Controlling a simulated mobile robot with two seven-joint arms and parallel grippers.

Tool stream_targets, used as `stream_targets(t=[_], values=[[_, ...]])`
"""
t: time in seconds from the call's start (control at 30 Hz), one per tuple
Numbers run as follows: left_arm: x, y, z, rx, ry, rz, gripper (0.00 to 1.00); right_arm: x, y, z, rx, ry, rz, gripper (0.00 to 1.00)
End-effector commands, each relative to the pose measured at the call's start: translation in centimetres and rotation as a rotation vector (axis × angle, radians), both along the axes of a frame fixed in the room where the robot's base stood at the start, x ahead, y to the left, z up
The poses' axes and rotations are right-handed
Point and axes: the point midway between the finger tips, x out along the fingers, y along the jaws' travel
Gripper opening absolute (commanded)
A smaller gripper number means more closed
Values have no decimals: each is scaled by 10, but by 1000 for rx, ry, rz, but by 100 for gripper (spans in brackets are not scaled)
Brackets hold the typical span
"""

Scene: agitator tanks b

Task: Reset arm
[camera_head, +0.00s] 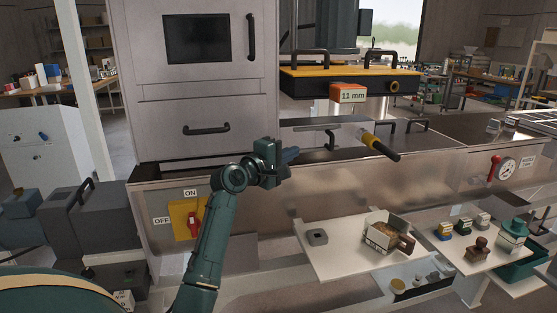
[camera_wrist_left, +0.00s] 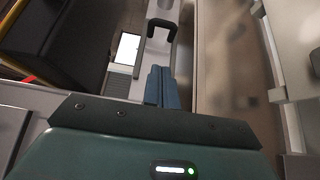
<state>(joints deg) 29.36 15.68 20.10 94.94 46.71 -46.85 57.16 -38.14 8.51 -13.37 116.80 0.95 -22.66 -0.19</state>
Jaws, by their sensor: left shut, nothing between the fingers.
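My left arm rises from the bottom of the head view, and its gripper (camera_head: 290,155) is in front of the machine's steel bench edge. The fingers are shut with nothing between them. In the left wrist view the closed blue-grey fingers (camera_wrist_left: 161,88) point away from the camera, with a dark bracket-shaped handle beyond them. My right gripper is not in view.
An ON/OFF switch panel (camera_head: 186,219) with a red lever is left of my arm. A yellow-and-black handle (camera_head: 380,146) sticks out over the bench. White shelves (camera_head: 340,252) below hold a box and small items. A grey cabinet (camera_head: 195,80) stands behind.

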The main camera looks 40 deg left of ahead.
Motion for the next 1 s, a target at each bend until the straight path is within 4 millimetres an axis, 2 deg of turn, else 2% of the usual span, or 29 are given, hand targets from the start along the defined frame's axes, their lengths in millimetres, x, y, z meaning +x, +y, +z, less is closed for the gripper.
stream_targets(t=[0.1, 0.2, 0.47, 0.57, 0.67, 0.77, 0.8, 0.87, 0.9, 1.0], values=[[-19, 3, -1, 3, 0, 2, 0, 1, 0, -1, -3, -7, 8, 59], [-28, 4, 0, 2, 0, 1, 0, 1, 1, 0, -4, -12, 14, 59], [-34, 4, 0, 1, 2, 0, 0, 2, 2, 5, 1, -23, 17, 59], [-35, 0, -12, 36, 19, 2, 0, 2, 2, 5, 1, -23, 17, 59], [-39, -15, -50, 148, 71, 1, 0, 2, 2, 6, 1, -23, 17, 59], [-53, -40, -111, 347, 146, -18, 0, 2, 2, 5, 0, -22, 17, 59], [-63, -52, -137, 441, 175, -35, 0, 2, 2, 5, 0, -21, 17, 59], [-81, -72, -176, 584, 213, -69, 0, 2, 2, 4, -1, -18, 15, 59], [-94, -85, -199, 677, 232, -98, 0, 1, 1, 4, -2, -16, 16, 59], [-135, -119, -253, 897, 266, -186, 0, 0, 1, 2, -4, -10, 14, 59]])
